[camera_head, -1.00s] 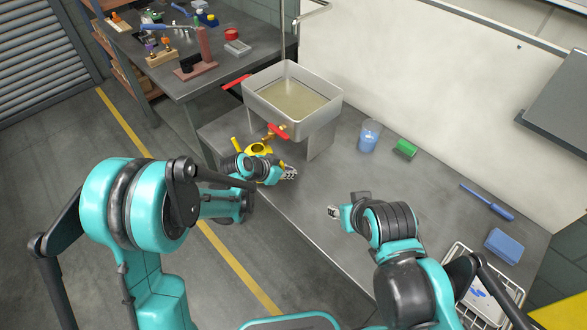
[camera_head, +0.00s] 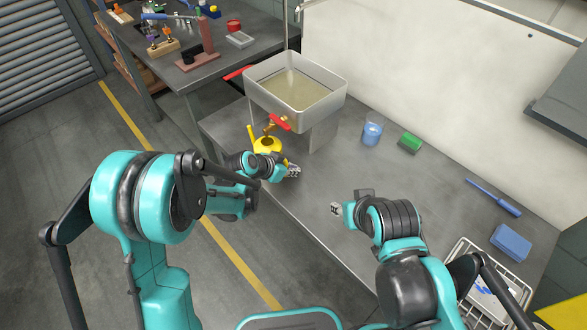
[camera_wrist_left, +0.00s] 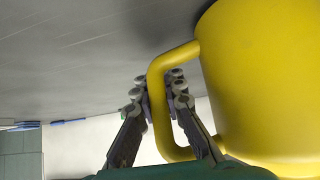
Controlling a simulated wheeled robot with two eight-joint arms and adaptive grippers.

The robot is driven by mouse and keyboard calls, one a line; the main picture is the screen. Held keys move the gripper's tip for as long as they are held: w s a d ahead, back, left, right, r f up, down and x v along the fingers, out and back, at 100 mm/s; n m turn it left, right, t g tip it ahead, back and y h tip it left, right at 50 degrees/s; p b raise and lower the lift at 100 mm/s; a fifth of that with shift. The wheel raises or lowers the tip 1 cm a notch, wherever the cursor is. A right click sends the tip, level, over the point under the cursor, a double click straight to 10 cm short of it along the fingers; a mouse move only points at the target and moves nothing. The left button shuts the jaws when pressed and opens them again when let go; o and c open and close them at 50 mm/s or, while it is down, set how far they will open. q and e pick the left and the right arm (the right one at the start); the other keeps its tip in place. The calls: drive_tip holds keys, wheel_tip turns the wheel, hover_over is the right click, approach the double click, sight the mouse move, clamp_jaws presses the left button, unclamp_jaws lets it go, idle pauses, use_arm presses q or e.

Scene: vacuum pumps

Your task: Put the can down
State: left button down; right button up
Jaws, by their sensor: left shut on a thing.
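The can is a yellow watering can (camera_head: 267,145) under the red-handled tap (camera_head: 279,123) of the metal sink, at the bench's left part. My left gripper (camera_head: 292,171) is beside it, on its near right side. In the left wrist view the can's body (camera_wrist_left: 262,80) fills the right side. There the fingers of my left gripper (camera_wrist_left: 163,95) are shut on its looped handle (camera_wrist_left: 158,112). The arm hides part of the can in the head view, and I cannot tell whether its base touches the bench. My right gripper (camera_head: 336,209) is over the bench, apart from the can; its jaws are too small to read.
The metal sink (camera_head: 327,98) stands above the bench behind the can. A blue cup (camera_head: 371,134) and green block (camera_head: 410,143) are right of it. A blue tool (camera_head: 492,198), blue block (camera_head: 511,242) and wire rack (camera_head: 519,292) are far right. The middle bench (camera_head: 420,190) is clear.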

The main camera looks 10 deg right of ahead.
use_arm(q)
drive_tip(key=shift+f+b, duration=0.25)
drive_tip(key=shift+b, duration=0.05)
drive_tip(key=c, duration=1.5)
unclamp_jaws()
drive_tip(key=shift+c, duration=0.2)
drive_tip(key=c, duration=0.4)
drive_tip(key=shift+a+r, duration=0.1)
drive_tip(key=shift+r, duration=0.05)
drive_tip(key=shift+s+a+r+p, duration=0.3)
drive_tip(key=shift+a+r+p, duration=0.1)
drive_tip(key=shift+r, duration=0.05)
drive_tip(key=shift+p+v, duration=1.85)
drive_tip(key=shift+v, duration=2.3)
